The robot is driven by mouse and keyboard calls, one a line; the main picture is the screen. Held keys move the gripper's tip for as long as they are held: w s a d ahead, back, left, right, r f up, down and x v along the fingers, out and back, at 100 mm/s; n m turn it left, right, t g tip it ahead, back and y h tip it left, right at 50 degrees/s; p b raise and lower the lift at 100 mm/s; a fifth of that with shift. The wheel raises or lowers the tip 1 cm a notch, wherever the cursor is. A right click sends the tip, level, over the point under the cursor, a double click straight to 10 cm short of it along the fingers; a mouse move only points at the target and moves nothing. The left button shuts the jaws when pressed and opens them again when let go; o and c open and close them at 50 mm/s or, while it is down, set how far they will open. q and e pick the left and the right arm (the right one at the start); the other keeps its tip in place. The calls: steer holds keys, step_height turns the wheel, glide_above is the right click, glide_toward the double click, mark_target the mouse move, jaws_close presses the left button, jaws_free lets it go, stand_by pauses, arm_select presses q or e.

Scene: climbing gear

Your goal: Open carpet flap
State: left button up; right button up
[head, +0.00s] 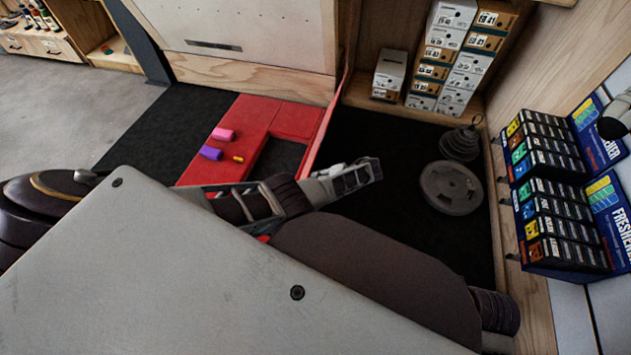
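A red carpet piece (272,120) lies on the black floor mat, with a dark rectangular opening in it. A thin red flap (321,128) stands up along the opening's right side, seen nearly edge-on. A grey gripper-like end (350,178) is just right of the flap's near end; I cannot tell whether they touch. My overlapping arm links hide which arm carries this end, and its fingers are too unclear to read. Nothing is clearly visible between fingers. My grey body hides the near part of the carpet.
A pink block (222,134), a purple block (210,153) and a small yellow piece (238,159) lie on the red carpet. Weight plates (451,187) lie on the right of the mat. Boxes (453,55) stand behind; a freshener display (556,190) is at right.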

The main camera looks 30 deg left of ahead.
arm_select(q)
steer(key=v, duration=1)
steer(key=shift+a+r, duration=0.15)
steer(key=shift+r, duration=0.05)
steer(key=shift+w, duration=0.1)
steer(key=c, duration=0.5)
steer(key=shift+d+f, duration=0.1)
steer(key=shift+d, duration=0.3)
jaws_close()
steer(key=s+d+f+m+b, duration=0.2)
steer(key=d+m, duration=0.3)
steer(key=d, duration=0.1)
steer(key=s+d+f+m+b, duration=0.2)
steer(key=d+m+b, duration=0.1)
steer(key=d+m, duration=0.15)
steer(key=s+d+f+m+b, duration=0.3)
steer(key=s+d+f+m, duration=0.1)
steer(key=s+m, duration=0.4)
steer(key=shift+d+f, duration=0.35)
arm_select(e)
steer(key=a+f+t+y, duration=0.1)
steer(key=a+f, duration=0.1)
steer(key=f, duration=0.5)
steer(key=w+a+f+m+t+y, duration=0.1)
steer(key=a+f, duration=0.1)
steer(key=f, duration=0.6)
steer(key=shift+w+f+t+y, duration=0.25)
steer(key=shift+f+t+y, duration=0.05)
steer(key=shift+t, duration=0.1)
